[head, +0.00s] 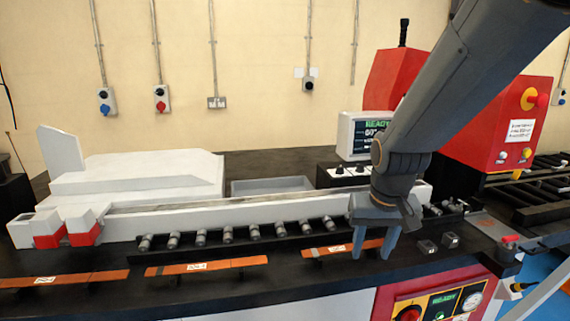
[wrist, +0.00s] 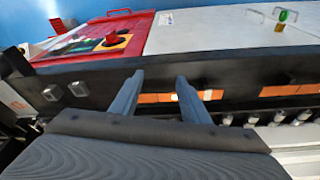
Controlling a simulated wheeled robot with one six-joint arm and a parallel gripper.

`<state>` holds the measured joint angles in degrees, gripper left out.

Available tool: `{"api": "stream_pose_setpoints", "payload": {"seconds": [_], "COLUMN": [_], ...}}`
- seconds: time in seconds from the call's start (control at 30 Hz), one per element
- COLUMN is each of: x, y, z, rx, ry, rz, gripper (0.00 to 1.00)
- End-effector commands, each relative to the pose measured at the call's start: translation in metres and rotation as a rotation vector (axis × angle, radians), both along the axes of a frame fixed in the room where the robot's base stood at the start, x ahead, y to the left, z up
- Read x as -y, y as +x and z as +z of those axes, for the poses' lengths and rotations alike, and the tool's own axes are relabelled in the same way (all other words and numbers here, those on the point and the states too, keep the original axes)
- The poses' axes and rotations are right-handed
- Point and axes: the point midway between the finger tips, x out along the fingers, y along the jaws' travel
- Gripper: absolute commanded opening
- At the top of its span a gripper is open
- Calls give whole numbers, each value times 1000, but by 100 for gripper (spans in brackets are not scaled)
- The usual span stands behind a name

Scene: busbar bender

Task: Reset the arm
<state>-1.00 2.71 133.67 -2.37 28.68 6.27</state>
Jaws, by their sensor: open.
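My gripper (head: 374,243) hangs over the black bench top at the right of centre in the head view, in front of the roller row. In the wrist view my gripper (wrist: 160,88) shows both fingers spread, pointing toward the front edge of the bench. An orange labelled bar (head: 322,252) lies on the bench just left of the fingers and runs behind them; I cannot tell whether they touch it. It also shows past the fingers in the wrist view (wrist: 150,98).
Other orange bars (head: 235,263) lie along the bench front. A row of rollers (head: 228,234) and a long white beam (head: 270,212) stand behind. A red machine (head: 480,120) and a display (head: 366,135) stand at the right. A red-framed control panel (head: 440,300) is below.

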Motion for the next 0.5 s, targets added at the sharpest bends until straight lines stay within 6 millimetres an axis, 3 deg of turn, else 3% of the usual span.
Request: {"api": "stream_pose_setpoints", "payload": {"seconds": [0.1, 0.3, 0.5], "x": [1, 3, 3], "y": [-34, -83, -85], "z": [-23, -53, -80], "rx": [-16, -33, -71], "ry": [1, 1, 3], "rz": [23, 57, 59], "gripper": [42, 42, 42]}}
